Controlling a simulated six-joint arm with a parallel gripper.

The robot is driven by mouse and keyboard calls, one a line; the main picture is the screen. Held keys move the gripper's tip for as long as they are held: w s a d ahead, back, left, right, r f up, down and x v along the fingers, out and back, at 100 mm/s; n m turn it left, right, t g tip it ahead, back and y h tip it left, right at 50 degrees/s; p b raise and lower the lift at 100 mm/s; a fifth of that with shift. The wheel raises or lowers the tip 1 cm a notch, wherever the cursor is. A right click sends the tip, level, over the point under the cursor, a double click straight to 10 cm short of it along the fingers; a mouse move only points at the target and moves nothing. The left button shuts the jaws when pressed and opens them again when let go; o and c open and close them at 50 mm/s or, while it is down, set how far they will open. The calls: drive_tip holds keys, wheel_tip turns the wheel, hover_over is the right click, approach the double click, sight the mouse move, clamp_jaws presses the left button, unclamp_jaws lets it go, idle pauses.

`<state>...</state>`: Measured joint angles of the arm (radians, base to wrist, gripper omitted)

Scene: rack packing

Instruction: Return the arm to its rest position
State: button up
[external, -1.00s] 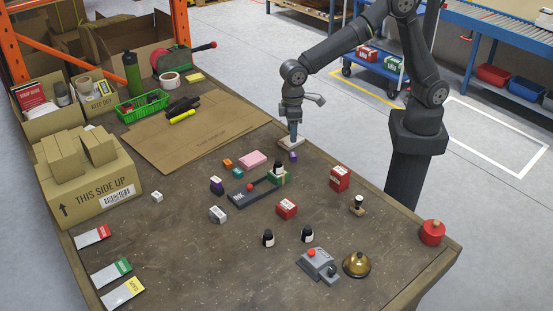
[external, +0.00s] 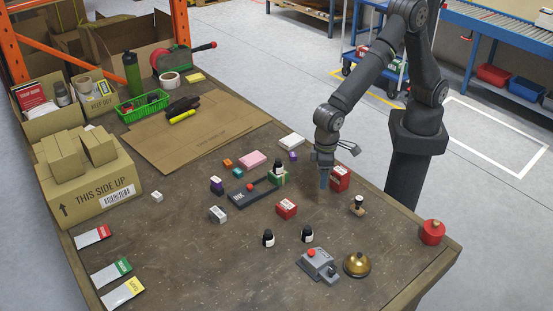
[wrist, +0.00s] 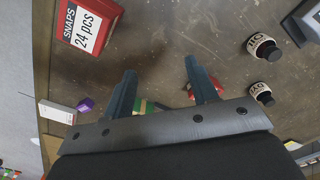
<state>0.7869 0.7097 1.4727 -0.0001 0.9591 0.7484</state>
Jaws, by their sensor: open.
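My gripper (external: 325,178) is over the right-hand part of the table, just left of the red box (external: 340,179) in the external view. In the wrist view, my gripper (wrist: 158,82) has its two fingers spread with nothing between them. The red box, labelled "SNAPS 24 pcs", shows at the upper left of the wrist view (wrist: 90,25). The gripper appears to be above the table and apart from the box.
A white box (external: 292,141) lies at the far edge.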

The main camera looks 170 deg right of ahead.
drive_tip(key=w+f, duration=0.1)
drive_tip(key=w+a+f, duration=0.1)
drive_tip(key=w, duration=0.1)
drive_tip(key=w+a+f, duration=0.1)
drive_tip(key=w+f, duration=0.1)
drive_tip(key=shift+w+f, duration=0.25)
drive_tip(key=shift+f, duration=0.1)
